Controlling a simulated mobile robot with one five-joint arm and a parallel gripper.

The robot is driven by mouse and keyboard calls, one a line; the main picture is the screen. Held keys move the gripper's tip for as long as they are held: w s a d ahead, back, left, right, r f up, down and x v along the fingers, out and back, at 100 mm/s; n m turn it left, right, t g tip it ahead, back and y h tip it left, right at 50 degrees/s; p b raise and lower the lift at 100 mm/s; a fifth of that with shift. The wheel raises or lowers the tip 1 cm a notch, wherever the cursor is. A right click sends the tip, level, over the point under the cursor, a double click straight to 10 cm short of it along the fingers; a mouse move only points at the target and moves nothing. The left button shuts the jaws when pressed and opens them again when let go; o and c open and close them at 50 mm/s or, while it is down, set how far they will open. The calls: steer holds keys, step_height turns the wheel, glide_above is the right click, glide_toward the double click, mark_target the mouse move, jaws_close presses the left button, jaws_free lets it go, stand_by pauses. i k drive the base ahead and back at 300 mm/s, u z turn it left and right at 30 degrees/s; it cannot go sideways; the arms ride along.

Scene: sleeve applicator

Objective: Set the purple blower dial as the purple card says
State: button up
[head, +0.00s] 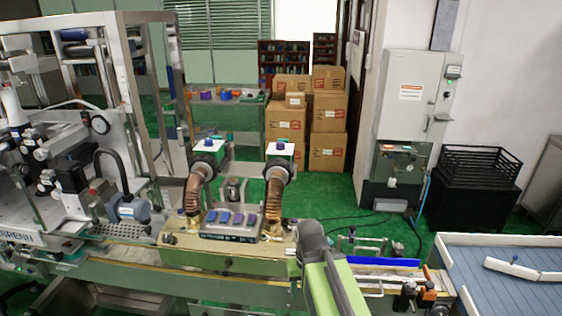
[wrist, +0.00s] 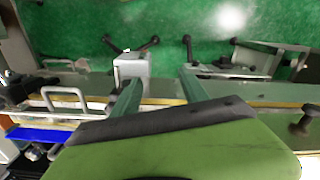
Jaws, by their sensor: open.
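Two blower units stand on the bench in the head view, each on a bent brown duct. The left blower (head: 207,147) has a small dark blue or purple knob on its white top. The right blower (head: 281,150) has a teal knob. Several blue-purple pieces (head: 224,218) lie on a grey panel between the ducts. I cannot tell a purple card or its wording, nor read any dial setting. My gripper (wrist: 160,80) shows two green fingers, apart and empty, over the bench edge in the wrist view. No blower shows there.
A grey block with black-knobbed levers (wrist: 132,66) lies close beyond my fingers. A blue strip (head: 372,262) and metal handles line the bench at right. A blue conveyor (head: 500,285) stands further right. Cartons (head: 290,120) are stacked behind. Green floor (head: 345,205) is open beyond the bench.

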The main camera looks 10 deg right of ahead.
mark_target(280, 146)
steer(key=u, duration=2)
steer(key=k, duration=1.3)
steer(key=z, duration=0.5)
steer(key=i, duration=1)
steer(key=z, duration=0.05)
